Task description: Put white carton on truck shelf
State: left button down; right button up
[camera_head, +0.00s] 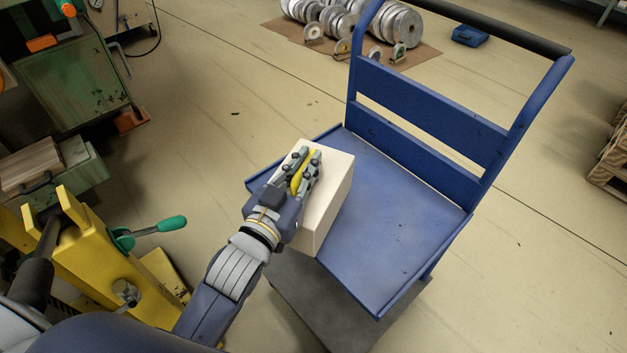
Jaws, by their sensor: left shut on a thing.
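The white carton (331,189) is a pale box at the left part of the blue truck's flat shelf (395,227). It overlaps the shelf's left edge in the picture. I cannot tell whether it rests on the shelf or hangs just above it. My left gripper (303,170) is over the carton's top and shut on it, with a yellow strip showing between the fingers. The fingers and wrist hide part of the carton's top and left side. My right gripper is not in view.
The truck has a blue slatted back and a dark push handle (488,27). A yellow stand with a green-handled lever (160,225) is at left, near a green machine (85,85). Silver coils (350,22) lie behind the truck. Wooden pallets (612,160) stand at right.

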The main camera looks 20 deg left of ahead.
aim_at(317, 145)
pick_arm(q)
jog(key=w+f, duration=0.1)
jog(key=w, duration=0.3)
jog(key=w+f+b, duration=0.1)
jog(key=w, duration=0.3)
jog(key=w+f+b, duration=0.1)
jog(key=w+f, duration=0.1)
jog(key=w, duration=0.2)
jog(key=shift+w+a+f, duration=0.1)
jog(key=shift+a, duration=0.05)
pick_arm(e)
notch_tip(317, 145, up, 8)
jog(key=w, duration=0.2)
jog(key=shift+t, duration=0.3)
pick_arm(q)
jog(key=shift+f, duration=0.1)
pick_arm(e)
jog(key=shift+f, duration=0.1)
pick_arm(q)
jog(key=c, duration=1.7)
grip_release()
jog(key=shift+f, duration=0.2)
jog(key=shift+o, duration=0.3)
jog(key=shift+r, duration=0.1)
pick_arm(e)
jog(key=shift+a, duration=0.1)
